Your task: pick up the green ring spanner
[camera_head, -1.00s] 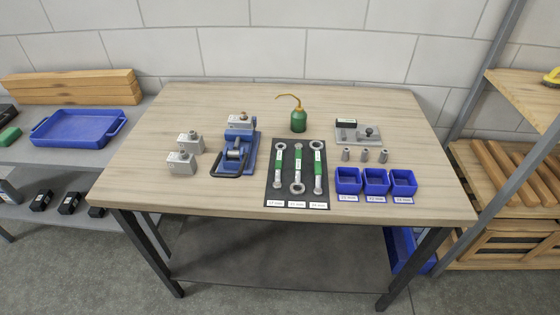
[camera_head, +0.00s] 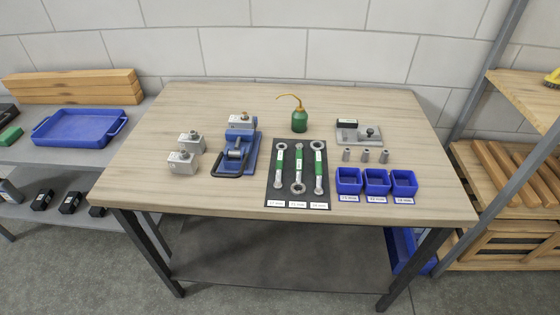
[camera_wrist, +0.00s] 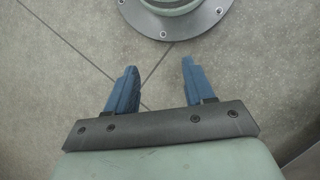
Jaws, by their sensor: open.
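Three ring spanners with green grips lie side by side on a dark mat (camera_head: 308,202) with white size labels along its front edge. They are the left spanner (camera_head: 280,165), the middle spanner (camera_head: 298,170) and the right spanner (camera_head: 319,167). The left and right ones have their larger ring at the back; the middle one has it at the front. The labels are too small to read surely. My gripper (camera_wrist: 158,75) shows only in the wrist view, its two blue fingers apart and empty above the grey floor, away from the spanners.
The mat is on a wooden workbench (camera_head: 200,110). A blue vise (camera_head: 236,155) and grey blocks (camera_head: 182,162) stand left of it, a green oil can (camera_head: 299,121) behind. Three blue bins (camera_head: 376,181), small sockets (camera_head: 365,155) and a grey fixture (camera_head: 358,134) stand right. The bench's front left is clear.

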